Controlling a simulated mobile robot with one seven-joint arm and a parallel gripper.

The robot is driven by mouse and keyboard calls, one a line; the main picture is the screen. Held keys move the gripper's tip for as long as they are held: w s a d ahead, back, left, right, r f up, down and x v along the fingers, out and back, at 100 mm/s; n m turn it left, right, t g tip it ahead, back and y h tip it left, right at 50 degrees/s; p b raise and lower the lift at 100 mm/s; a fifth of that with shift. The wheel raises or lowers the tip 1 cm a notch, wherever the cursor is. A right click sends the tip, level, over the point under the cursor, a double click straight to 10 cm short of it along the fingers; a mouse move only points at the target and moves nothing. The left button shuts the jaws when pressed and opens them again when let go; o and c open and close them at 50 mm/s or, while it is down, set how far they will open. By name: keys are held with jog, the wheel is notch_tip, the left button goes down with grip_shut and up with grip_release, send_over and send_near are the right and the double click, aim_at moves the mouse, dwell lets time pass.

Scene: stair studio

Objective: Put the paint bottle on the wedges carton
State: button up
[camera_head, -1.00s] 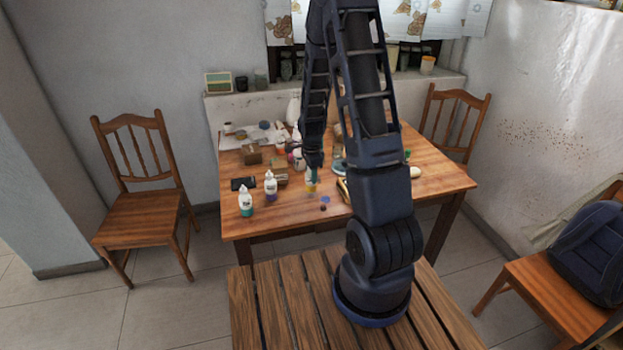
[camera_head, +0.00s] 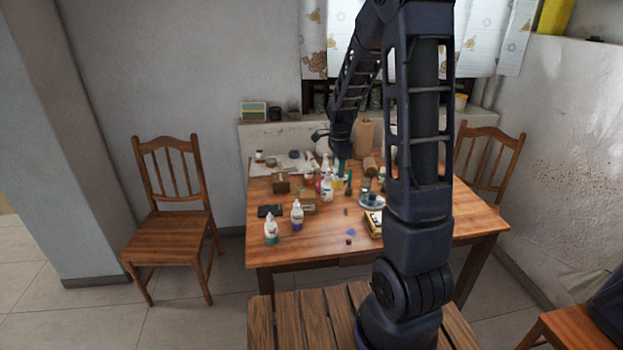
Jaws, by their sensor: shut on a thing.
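My gripper (camera_head: 341,167) points down over the middle of the table, shut on a small paint bottle with a yellow lower part (camera_head: 338,185). The fingers cover its top. I cannot tell whether its base is clear of the table. A white bottle (camera_head: 327,188) stands just to its left. Two small brown cartons stand left of the gripper, one farther back (camera_head: 281,183) and one nearer (camera_head: 308,204). A yellow and dark box (camera_head: 373,224) lies to the front right, partly behind my arm. No lettering is readable, so I cannot tell which is the wedges carton.
Two white bottles with coloured bases (camera_head: 271,230) (camera_head: 297,216) stand at the table's front left, near a black flat object (camera_head: 270,211). A round dish (camera_head: 371,201) is right of the gripper. The front middle of the wooden table (camera_head: 320,245) is mostly clear.

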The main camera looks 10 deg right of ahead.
jog(key=w+a+r+n, duration=0.3)
jog(key=w+a, duration=0.4)
jog(key=w, duration=0.3)
jog(key=w+a+r+n, duration=0.2)
jog(key=w+a, duration=0.4)
jog(key=w, duration=0.4)
jog(key=w+a+r+n, duration=0.3)
jog(key=w+a, duration=0.4)
jog(key=w, duration=0.3)
jog(key=f, duration=2)
jog(key=shift+w+d, duration=0.2)
jog(key=shift+f, duration=0.15)
jog(key=o, duration=1)
